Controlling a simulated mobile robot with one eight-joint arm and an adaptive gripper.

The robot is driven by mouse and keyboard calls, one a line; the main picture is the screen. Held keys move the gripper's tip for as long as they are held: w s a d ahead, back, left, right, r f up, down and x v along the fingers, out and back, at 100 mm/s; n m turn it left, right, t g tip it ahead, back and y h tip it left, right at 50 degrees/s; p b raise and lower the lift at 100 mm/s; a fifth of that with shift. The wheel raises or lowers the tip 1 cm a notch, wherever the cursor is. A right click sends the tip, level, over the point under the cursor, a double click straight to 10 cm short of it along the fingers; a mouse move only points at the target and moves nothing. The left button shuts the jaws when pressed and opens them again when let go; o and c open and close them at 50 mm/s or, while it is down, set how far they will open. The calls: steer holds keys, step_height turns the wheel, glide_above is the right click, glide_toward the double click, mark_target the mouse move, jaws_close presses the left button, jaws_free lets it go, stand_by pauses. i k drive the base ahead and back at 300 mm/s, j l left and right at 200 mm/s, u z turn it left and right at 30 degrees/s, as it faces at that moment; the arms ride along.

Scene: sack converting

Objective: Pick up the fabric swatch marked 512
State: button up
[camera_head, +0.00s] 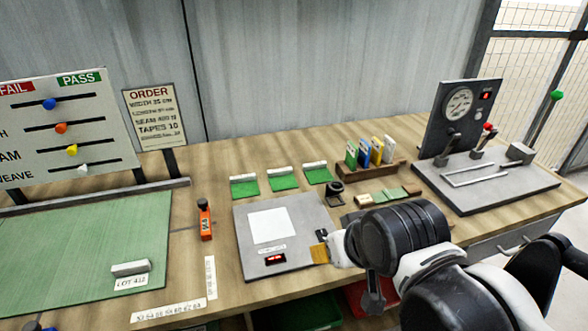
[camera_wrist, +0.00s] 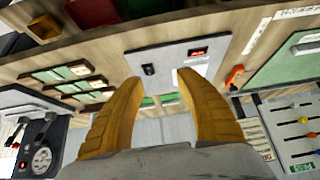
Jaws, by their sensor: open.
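Three green fabric swatches with white top strips lie in a row at the back of the bench: left (camera_head: 244,187), middle (camera_head: 283,180) and right (camera_head: 318,174). Their markings are too small to read, so I cannot tell which is 512. My gripper (camera_head: 319,254) is over the front right of a grey plate (camera_head: 308,215) with a white square and red display. In the wrist view my gripper (camera_wrist: 160,78) is open, its two yellow fingers apart with nothing held. Green shows partly between and behind the fingers.
A wooden rack (camera_head: 370,175) holds several coloured cards, with pale and green pieces before it. A dark round holder (camera_head: 335,194) stands beside the plate. A gauge machine (camera_head: 485,180) is right; a green mat (camera_head: 90,250) is left.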

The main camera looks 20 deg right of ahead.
mark_target(244, 186)
steer(key=j+u, duration=0.45)
steer(key=j, duration=1.6)
steer(key=i, duration=0.05)
